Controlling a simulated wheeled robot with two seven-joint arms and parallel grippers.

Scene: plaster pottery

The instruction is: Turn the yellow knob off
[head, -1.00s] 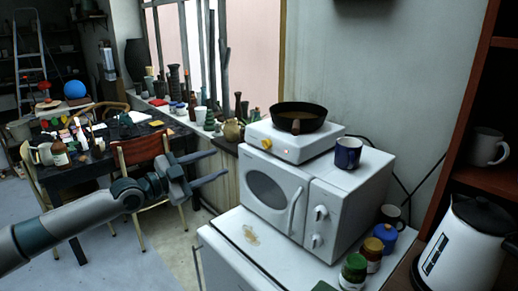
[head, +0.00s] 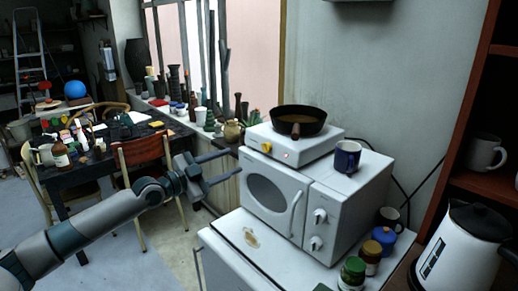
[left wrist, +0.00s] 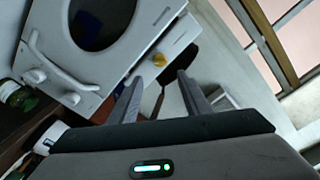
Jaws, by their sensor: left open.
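The yellow knob (head: 266,147) is on the front of a white hot plate (head: 318,150) that stands on a white microwave (head: 275,192). A small red light glows on the hot plate's front, right of the knob. My left gripper (head: 235,162) is open and empty, left of the microwave and apart from the knob. In the left wrist view the yellow knob (left wrist: 159,60) shows just beyond and between the open fingertips (left wrist: 158,78). My right gripper is in neither view.
A dark pan (head: 298,118) sits on the hot plate, with its handle toward the front. A blue mug (head: 347,156) stands on the microwave's right side. Jars (head: 352,270) and a kettle (head: 465,245) stand at the lower right. The floor left of the cabinet is clear.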

